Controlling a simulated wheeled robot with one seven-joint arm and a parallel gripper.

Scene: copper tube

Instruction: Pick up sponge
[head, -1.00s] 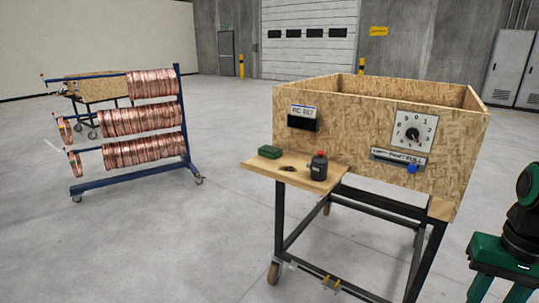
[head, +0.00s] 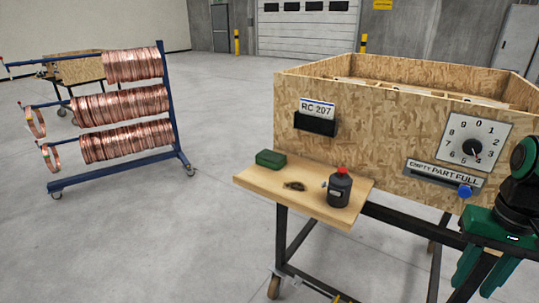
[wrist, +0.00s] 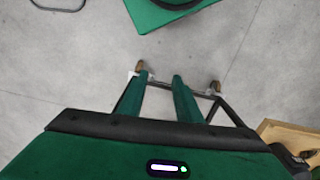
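A small green block (head: 271,158), which looks like the sponge, lies on the back left of a light wooden shelf (head: 255,184) fixed to the front of a chipboard crate. My gripper (head: 476,281) hangs at the right edge of the head view, well right of the shelf and apart from the block. Its two green fingers point down with a gap between them and nothing held. The wrist view also shows my gripper (wrist: 160,76) empty above the floor. The green block is not visible there.
A dark bottle with a red cap (head: 340,187) and a small dark item (head: 294,186) share the shelf. The chipboard crate (head: 370,150) stands on a dark wheeled frame (head: 285,240). A rack of copper coils (head: 120,105) stands left, with open floor between.

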